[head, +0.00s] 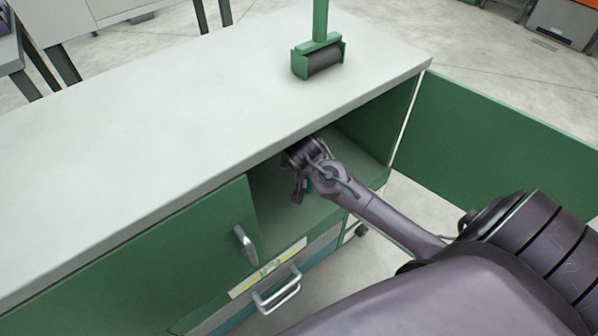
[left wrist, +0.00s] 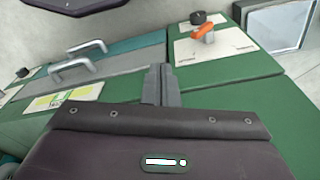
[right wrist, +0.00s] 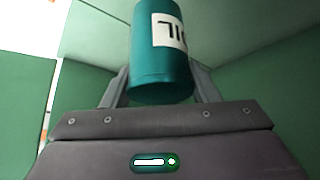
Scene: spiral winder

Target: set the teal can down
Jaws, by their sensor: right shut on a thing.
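The teal can (right wrist: 160,65), with a white label in dark letters, is between the fingers of my right gripper (right wrist: 160,90) in the right wrist view. That gripper is shut on it. In the head view my right gripper (head: 303,188) reaches into the open compartment of the green cabinet (head: 290,208), under the worktop. Only a sliver of the can (head: 308,186) shows there, and I cannot tell whether it touches the compartment floor. My left gripper (left wrist: 161,85) shows only in the left wrist view, its fingers together and empty, before green cabinet fronts.
The pale worktop (head: 150,130) overhangs the compartment. A green-framed roller (head: 320,58) stands on it. The green door (head: 490,130) is swung open at right. A closed door with a handle (head: 245,243) and a drawer handle (head: 277,290) are at left and below.

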